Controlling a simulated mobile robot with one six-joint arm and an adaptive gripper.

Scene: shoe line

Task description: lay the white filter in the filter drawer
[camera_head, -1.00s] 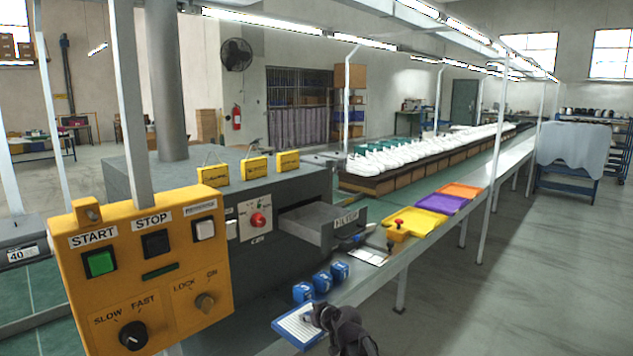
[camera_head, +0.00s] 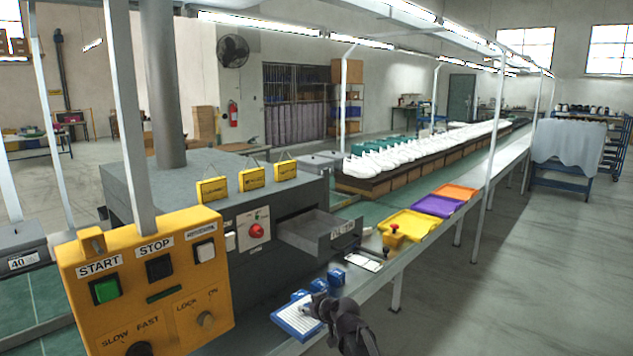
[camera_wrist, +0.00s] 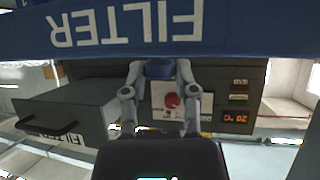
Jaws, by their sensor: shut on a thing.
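The white filter (camera_head: 296,319) is a flat white panel in a blue frame, held roughly level in the head view. My gripper (camera_head: 318,306) is shut on its right edge. In the wrist view the blue frame edge, lettered FILTER, shows as the filter (camera_wrist: 120,30) across the top, with my gripper (camera_wrist: 159,72) fingers on it. The filter drawer (camera_head: 318,235) is pulled out of the grey machine, behind the filter and higher in the head view. Its visible inside looks empty. The drawer's front and dark handle (camera_wrist: 50,130) show upside down in the wrist view.
Blue boxes (camera_head: 336,278) stand on the bench behind the filter, which partly hides them. A clipboard (camera_head: 365,261) and a yellow tray (camera_head: 412,224) lie right of the drawer. The yellow control box (camera_head: 150,285) stands at the front left.

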